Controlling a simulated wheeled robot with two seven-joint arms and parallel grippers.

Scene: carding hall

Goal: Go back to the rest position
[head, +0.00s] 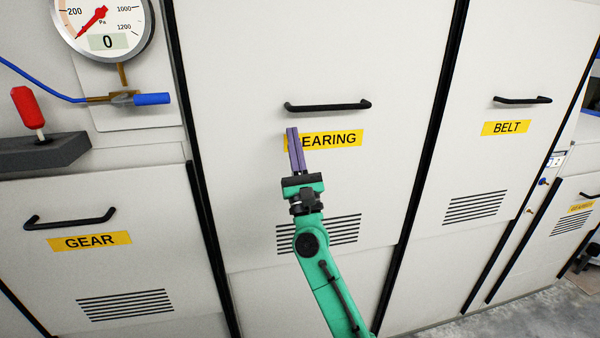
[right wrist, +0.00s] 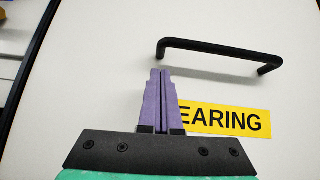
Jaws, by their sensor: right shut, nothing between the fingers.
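My right gripper (head: 292,132) is at the end of my green arm, in front of a pale cabinet door (head: 245,195) with a yellow label (head: 335,139) reading "EARING"; the gripper covers the label's left end. Its two purple fingers are together with nothing between them, as the right wrist view (right wrist: 161,75) also shows. The fingertips are below and left of the door's black bar handle (head: 327,106), apart from it. That handle also shows in the right wrist view (right wrist: 220,52). I cannot tell whether the fingers touch the door. My left gripper is not in view.
Left is a GEAR door (head: 150,225) with a black handle (head: 70,220), a gauge (head: 103,25) reading 0, and a red-knobbed lever (head: 26,108). Right is a BELT door (head: 505,75) with a handle (head: 522,100). All three doors look closed. Grey floor (head: 540,310) shows lower right.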

